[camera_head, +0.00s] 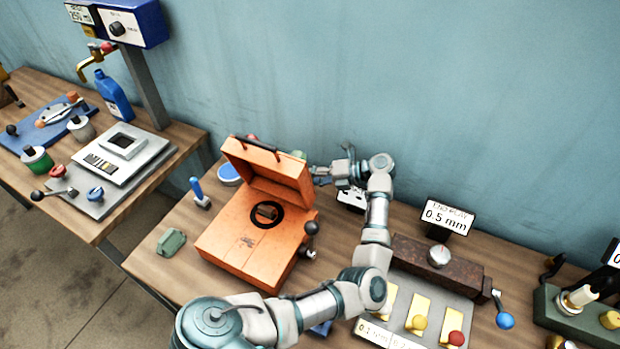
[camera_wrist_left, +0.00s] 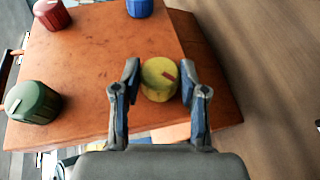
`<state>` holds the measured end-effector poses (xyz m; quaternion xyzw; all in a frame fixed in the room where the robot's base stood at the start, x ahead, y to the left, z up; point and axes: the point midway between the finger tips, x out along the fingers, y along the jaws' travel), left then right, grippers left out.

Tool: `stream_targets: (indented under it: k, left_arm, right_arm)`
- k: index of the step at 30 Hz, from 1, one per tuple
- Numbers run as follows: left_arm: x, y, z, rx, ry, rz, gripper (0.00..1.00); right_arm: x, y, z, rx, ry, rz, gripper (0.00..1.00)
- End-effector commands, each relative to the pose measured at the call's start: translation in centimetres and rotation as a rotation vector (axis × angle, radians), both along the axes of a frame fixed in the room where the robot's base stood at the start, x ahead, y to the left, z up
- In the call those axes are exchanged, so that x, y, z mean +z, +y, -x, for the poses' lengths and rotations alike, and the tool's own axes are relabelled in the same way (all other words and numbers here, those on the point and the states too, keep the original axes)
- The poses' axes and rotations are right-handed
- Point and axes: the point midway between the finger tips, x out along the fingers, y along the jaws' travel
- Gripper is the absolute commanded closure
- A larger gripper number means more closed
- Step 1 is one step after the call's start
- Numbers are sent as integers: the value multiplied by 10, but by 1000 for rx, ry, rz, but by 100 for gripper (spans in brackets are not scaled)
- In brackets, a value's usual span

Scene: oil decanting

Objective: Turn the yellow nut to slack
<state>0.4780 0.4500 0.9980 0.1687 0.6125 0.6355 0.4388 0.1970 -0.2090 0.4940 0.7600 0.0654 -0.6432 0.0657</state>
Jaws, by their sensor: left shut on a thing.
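In the head view my left gripper (camera_head: 322,174) is behind the raised lid of the orange box (camera_head: 236,247), and the lid hides the yellow nut there.
On the same panel are a green nut (camera_wrist_left: 32,102), a red nut (camera_wrist_left: 51,14) and a blue nut (camera_wrist_left: 139,7). A lever with a dark ball (camera_head: 312,228) is on the box's right side. A gauge block (camera_head: 437,262) stands to the right.

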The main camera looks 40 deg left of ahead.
Motion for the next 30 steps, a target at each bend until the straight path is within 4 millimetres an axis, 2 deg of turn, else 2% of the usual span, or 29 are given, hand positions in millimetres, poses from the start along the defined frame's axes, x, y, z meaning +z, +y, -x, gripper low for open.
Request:
stream_targets:
  k: [1,7,8,10,11,22,26,30]
  left_arm:
    - [-5,-4,0,-2,2,12,92]
    - [-6,-4,0,-2,3,14,92]
    - [-6,-4,0,-2,3,14,53]
    - [-6,-4,0,-1,4,14,35]
    - [-6,-4,0,-2,4,12,32]
    - [-1,-4,-2,-1,0,9,32]
    - [6,-19,-14,-4,1,8,32]
    - [16,-45,-33,-7,1,9,32]
  right_arm:
    - [0,0,0,0,0,0,100]
    - [-1,0,0,0,2,2,100]
    - [-1,0,0,0,1,2,100]
    - [-1,1,0,0,1,2,100]
    - [-1,1,0,0,2,1,100]
    - [0,1,0,0,-2,2,100]
    - [0,1,0,0,-2,2,100]
    - [0,1,0,0,-1,2,100]
